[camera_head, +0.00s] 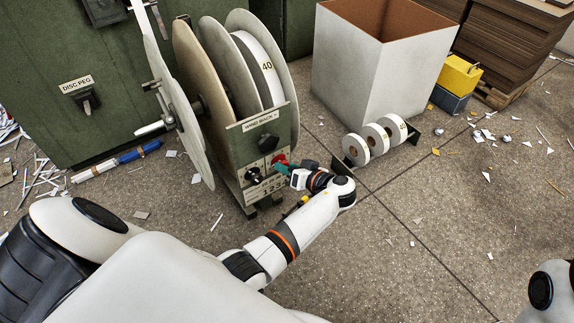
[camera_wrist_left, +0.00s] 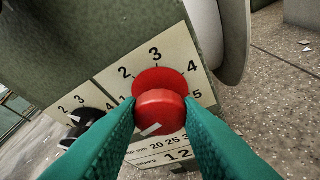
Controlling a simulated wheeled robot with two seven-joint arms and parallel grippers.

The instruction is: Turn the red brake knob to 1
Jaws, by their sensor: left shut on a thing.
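The red brake knob (camera_head: 278,158) is on the front panel (camera_head: 262,141) of the green reel stand. In the left wrist view the knob (camera_wrist_left: 160,111) sits in the centre, on a dial plate (camera_wrist_left: 178,55) numbered 1 to 5. A white mark on the knob's face lies at its lower left; which number it points to is unclear. My left gripper (camera_head: 285,164) reaches the panel from the right. In the left wrist view its teal fingers (camera_wrist_left: 160,117) are on either side of the knob, shut on it. My right gripper is out of view.
A black knob (camera_head: 254,175) with its own dial is left of the red one. Large reels (camera_head: 190,95) stand behind the panel. Open floor is in front.

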